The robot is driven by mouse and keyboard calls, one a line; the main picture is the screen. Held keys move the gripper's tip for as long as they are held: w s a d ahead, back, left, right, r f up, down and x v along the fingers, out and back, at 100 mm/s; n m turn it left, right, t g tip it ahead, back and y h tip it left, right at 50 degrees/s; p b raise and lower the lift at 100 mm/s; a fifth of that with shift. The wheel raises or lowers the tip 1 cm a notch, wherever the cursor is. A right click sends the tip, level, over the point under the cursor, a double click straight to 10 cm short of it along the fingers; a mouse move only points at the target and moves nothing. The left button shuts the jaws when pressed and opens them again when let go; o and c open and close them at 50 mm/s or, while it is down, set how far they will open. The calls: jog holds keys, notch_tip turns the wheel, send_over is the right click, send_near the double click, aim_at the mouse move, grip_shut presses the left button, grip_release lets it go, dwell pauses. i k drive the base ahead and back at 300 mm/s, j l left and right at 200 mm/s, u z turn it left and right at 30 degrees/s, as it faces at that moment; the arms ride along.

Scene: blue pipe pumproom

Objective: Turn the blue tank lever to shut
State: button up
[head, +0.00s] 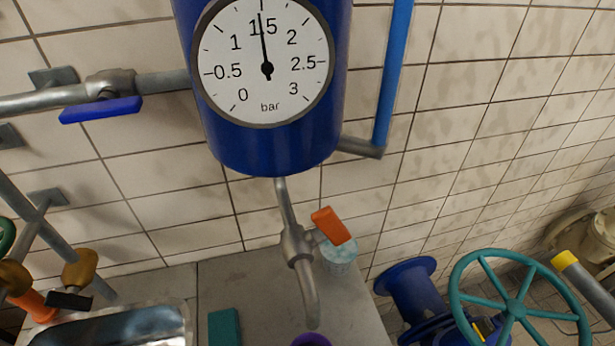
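A blue tank (265,155) hangs on the tiled wall in the head view, with a round white gauge (267,90) whose needle points at about 1.5 bar. A blue lever (100,110) sits on a valve (111,82) in the grey pipe (45,101) that enters the tank from the left. This lever lies roughly along the pipe, just below it. An orange lever (331,226) sits on the valve (296,245) of the outlet pipe under the tank and sticks out to the right. My gripper is not in view.
A teal handwheel (515,308) and a blue flanged pipe (412,288) stand at the lower right. A grey bench (255,275) below the tank holds a teal block (224,326) and a pale cup (340,256).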

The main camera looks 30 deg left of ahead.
aim_at(106, 105)
jog(key=u, duration=1.5)
